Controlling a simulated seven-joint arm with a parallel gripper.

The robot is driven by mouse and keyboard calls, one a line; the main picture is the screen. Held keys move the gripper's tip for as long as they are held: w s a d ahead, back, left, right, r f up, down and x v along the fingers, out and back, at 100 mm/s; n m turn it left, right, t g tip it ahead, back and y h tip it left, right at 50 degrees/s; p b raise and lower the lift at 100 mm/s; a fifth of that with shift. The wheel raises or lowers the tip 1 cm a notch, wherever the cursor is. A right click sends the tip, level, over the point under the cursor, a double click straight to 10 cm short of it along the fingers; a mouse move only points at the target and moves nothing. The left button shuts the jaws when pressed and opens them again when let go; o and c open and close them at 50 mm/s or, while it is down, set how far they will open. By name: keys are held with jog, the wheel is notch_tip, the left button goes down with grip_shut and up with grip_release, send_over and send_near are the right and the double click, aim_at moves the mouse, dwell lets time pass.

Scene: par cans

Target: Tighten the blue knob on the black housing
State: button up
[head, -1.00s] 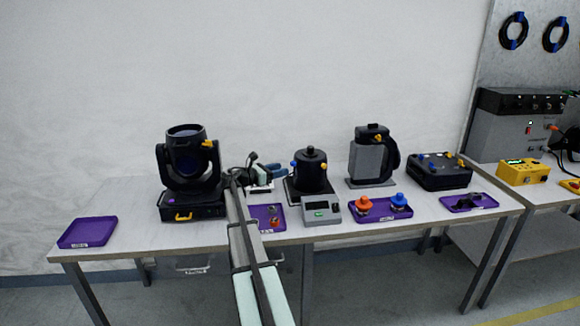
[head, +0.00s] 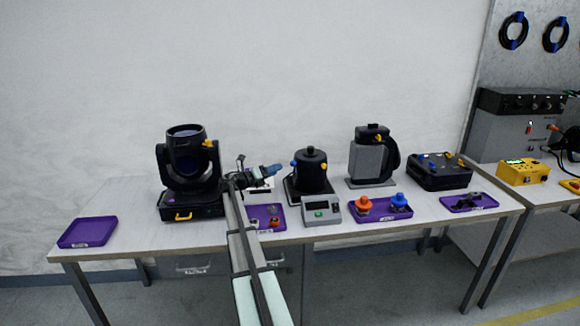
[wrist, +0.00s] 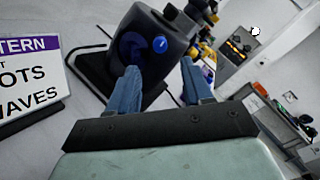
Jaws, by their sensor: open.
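The black housing (head: 311,176) is a round can on a dark base in the middle of the table. The blue knob (head: 294,164) sticks out of its left side. In the wrist view the blue knob (wrist: 160,44) shows on the dark housing (wrist: 147,62), ahead of the fingertips. My gripper (head: 280,168) is left of the housing, its blue fingers pointing toward it. In the wrist view my gripper (wrist: 159,67) is open, with nothing between its fingers. The knob appears beyond the fingers, apart from them.
A white sign (wrist: 32,75) stands close to the left in the wrist view. A black moving-head lamp (head: 187,165) stands left of my arm. A grey meter box (head: 322,211) and a purple tray (head: 378,216) with orange and blue parts are in front and right.

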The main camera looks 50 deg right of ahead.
aim_at(292, 164)
jog(key=x, duration=0.8)
jog(key=shift+s+d, duration=0.15)
jog(key=shift+d, duration=0.2)
grip_shut()
